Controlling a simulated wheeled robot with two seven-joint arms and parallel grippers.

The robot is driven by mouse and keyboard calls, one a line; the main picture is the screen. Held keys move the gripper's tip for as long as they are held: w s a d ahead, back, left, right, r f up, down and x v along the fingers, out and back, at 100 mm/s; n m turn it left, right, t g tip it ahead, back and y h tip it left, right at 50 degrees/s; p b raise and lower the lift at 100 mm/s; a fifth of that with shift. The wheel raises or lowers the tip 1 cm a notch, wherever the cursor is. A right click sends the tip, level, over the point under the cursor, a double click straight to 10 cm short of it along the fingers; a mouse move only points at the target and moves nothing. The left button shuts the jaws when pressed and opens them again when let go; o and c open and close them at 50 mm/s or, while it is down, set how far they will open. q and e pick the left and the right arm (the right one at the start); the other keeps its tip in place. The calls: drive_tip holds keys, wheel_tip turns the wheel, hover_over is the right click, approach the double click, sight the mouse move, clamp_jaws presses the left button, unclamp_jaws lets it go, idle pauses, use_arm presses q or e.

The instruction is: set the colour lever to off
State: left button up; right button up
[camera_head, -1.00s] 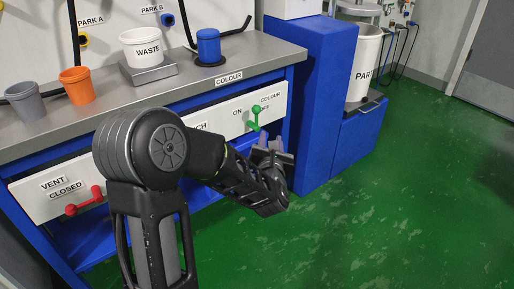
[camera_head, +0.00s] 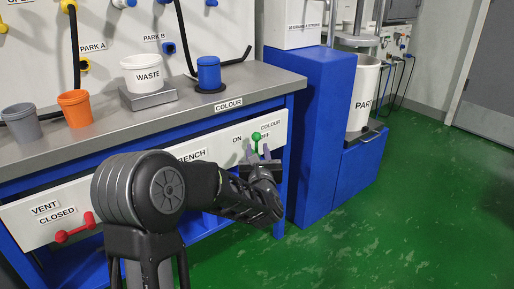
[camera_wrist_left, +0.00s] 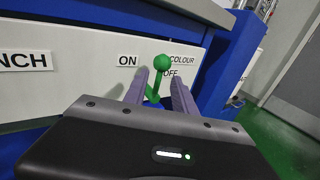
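The green colour lever (camera_head: 256,138) is on the white front panel between the ON and OFF labels. In the left wrist view the lever's ball knob (camera_wrist_left: 161,62) stands upright, leaning slightly towards the OFF side. My left gripper (camera_head: 260,153) is just in front of the lever. In the left wrist view its two fingers (camera_wrist_left: 157,88) are apart, one on each side of the lever's shaft; I cannot tell whether either touches it. The lower part of the lever is partly hidden by the gripper. My right gripper is not in view.
The bench (camera_head: 155,107) carries a white WASTE bucket (camera_head: 142,73), a blue cup (camera_head: 208,74), an orange cup (camera_head: 75,108) and a grey cup (camera_head: 21,122). A red vent lever (camera_head: 75,228) is at the left. A blue cabinet (camera_head: 318,130) stands right of the panel. Green floor is clear.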

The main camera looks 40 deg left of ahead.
sight(257, 143)
use_arm(q)
drive_tip(key=shift+x, duration=1.6)
drive_tip(key=shift+c, duration=0.3)
clamp_jaws()
